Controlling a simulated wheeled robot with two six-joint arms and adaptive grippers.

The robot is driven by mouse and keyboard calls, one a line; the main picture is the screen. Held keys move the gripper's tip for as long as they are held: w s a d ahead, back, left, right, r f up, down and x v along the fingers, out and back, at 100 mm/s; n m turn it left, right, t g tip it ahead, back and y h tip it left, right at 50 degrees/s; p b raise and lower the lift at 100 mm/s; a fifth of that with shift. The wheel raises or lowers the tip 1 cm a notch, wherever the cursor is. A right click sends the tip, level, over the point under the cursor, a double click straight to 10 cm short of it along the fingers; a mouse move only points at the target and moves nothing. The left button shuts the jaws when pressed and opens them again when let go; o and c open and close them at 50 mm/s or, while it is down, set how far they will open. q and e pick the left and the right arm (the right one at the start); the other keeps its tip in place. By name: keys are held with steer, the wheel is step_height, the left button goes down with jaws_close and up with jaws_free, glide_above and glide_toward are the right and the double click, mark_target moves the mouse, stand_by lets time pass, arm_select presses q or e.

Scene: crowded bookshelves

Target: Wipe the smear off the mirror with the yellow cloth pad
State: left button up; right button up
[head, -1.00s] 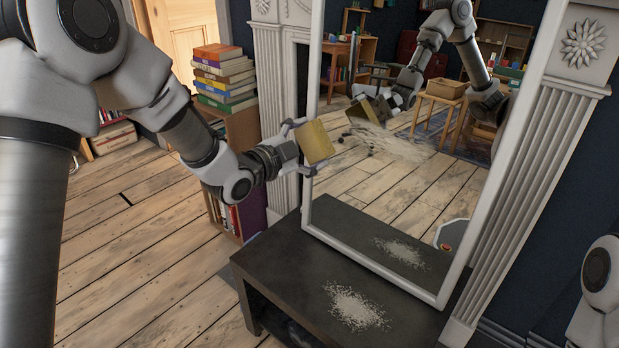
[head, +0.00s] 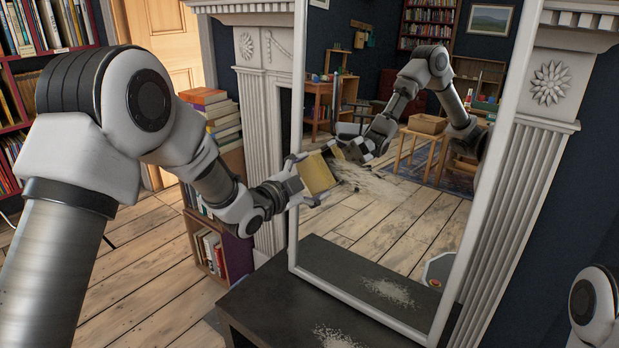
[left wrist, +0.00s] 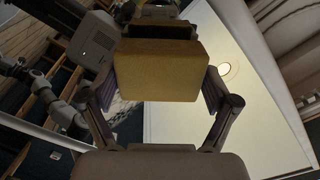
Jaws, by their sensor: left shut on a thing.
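A tall white-framed mirror (head: 470,165) leans upright on a dark low table. A pale grey, speckled smear (head: 378,184) shows on the lower middle of the glass, right of the pad. My left gripper (head: 296,186) is shut on the yellow cloth pad (head: 319,175), held at the mirror's left edge. The pad and its reflection are close together, but I cannot tell whether it touches the glass. In the left wrist view, the pad (left wrist: 160,70) sits between both fingers and covers part of the mirror (left wrist: 180,125). My right gripper is not in view.
The dark table (head: 262,310) bears a patch of white crumbs (head: 335,338), also reflected in the mirror. A low bookcase (head: 235,235) with stacked books (head: 215,112) stands left of the mirror. A white fireplace surround (head: 262,100) is behind it.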

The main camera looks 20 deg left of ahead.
arm_select(q)
steer(key=shift+x, duration=0.9)
stand_by(0.3)
